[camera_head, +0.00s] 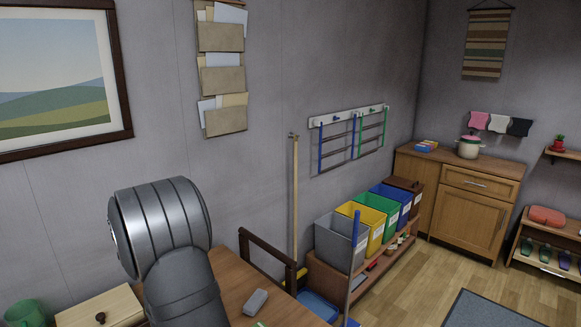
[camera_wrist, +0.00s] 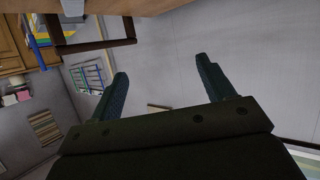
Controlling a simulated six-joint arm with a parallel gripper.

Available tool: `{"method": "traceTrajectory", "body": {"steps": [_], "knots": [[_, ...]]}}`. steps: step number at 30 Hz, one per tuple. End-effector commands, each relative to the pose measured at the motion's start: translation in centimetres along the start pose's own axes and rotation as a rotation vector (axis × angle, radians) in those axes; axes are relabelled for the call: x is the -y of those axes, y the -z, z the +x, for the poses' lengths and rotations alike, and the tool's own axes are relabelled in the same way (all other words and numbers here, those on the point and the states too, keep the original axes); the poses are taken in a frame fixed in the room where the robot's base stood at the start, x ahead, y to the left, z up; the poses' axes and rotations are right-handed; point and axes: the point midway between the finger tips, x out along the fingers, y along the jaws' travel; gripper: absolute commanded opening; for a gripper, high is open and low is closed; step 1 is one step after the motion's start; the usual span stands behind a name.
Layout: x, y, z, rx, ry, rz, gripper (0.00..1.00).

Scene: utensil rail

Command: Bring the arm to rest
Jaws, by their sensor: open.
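My gripper (camera_wrist: 160,80) shows in the wrist view with its two dark fingers spread apart. Nothing is between the fingers, and the grey wall lies beyond them. In the head view, my grey arm rises at the lower left in front of the wooden table (camera_head: 233,283). My gripper does not show in the head view.
On the table lies a grey block (camera_head: 256,301). A small wooden box (camera_head: 98,308) and a green mug (camera_head: 26,313) are at the lower left. A dark chair (camera_head: 270,256) stands behind the table.

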Motion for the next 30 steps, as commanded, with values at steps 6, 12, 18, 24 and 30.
{"method": "traceTrajectory", "body": {"steps": [6,12,18,24,30], "knots": [[-4.3,-1.0,-1.3,0.002,-0.014,0.004,0.75],[-7.7,-2.0,-2.9,0.002,-0.019,0.007,0.75],[-10.7,-3.3,-4.9,0.004,-0.02,0.008,0.75],[-13.3,-4.5,-7.4,0.003,-0.019,0.008,0.75],[-15.3,-5.8,-10.4,0.003,-0.017,0.007,0.75]]}}
